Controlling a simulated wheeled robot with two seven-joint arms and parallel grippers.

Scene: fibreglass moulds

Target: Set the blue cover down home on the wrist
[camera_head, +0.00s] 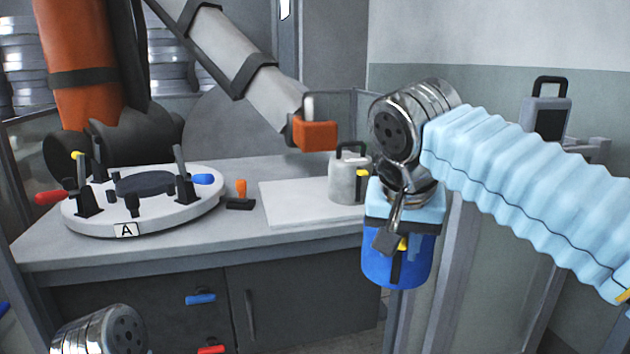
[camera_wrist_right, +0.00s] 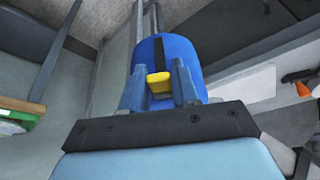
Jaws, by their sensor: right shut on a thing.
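The blue cover (camera_head: 415,264) is a rounded blue shell held below my right wrist in the head view. My right gripper (camera_head: 398,243) is shut on it at a yellow tab with a dark strip. In the right wrist view the cover (camera_wrist_right: 183,52) stands beyond the two blue-grey fingers (camera_wrist_right: 160,88), with the yellow tab between them. A large orange and pale grey machine arm (camera_head: 235,55) hangs over the bench and ends in an orange block (camera_head: 315,134). That end may be the wrist; the cover is apart from it, lower and to the right. My left gripper is out of view.
The bench (camera_head: 120,262) carries a round white fixture (camera_head: 150,222) with several clamps and an A label. An orange-handled tool (camera_head: 241,190), a white board (camera_head: 285,207) and a grey canister (camera_head: 343,178) with a handle stand right of it. A dark-fronted case (camera_head: 548,115) stands far right.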

